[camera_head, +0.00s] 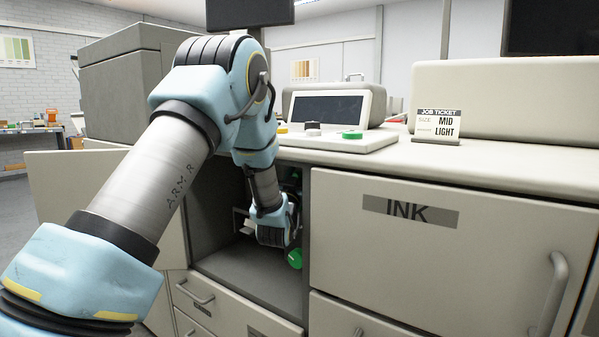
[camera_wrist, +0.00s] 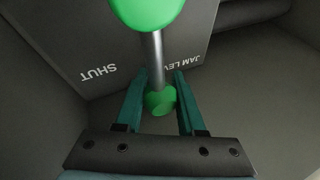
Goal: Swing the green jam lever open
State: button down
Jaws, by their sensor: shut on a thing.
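The green jam lever (camera_wrist: 150,12) fills the top middle of the wrist view, with a grey metal shaft and a smaller green end between my fingers. A panel behind it (camera_wrist: 92,72) reads "SHUT" and "JAM LEV…", the rest hidden by the lever. My gripper (camera_wrist: 156,84) is shut on the lever, one teal finger on each side of it. In the head view my arm reaches into the open compartment, and a green part of the lever (camera_head: 295,259) shows beside my wrist. My fingers are hidden there.
The open cabinet door (camera_head: 100,205) stands left of the compartment (camera_head: 250,275). The closed INK door (camera_head: 440,260) is right of it, with drawers below. A control panel with a green knob (camera_head: 352,134) and a job ticket (camera_head: 437,128) stand on the counter above.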

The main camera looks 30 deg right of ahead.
dwell(0.4)
jog(key=w+a+f+n+g+y+b, duration=0.4)
jog(key=w+f+n+y+b, duration=0.2)
jog(key=n, duration=1)
jog(key=shift+w+a+f+b, duration=0.2)
jog(key=shift+w+f+b, duration=0.25)
jog(key=shift+w+f, duration=0.7)
jog(key=shift+s+f, duration=0.25)
jog(key=shift+f, duration=0.05)
jog(key=c, duration=0.5)
grip_release()
jog(key=shift+s, duration=0.1)
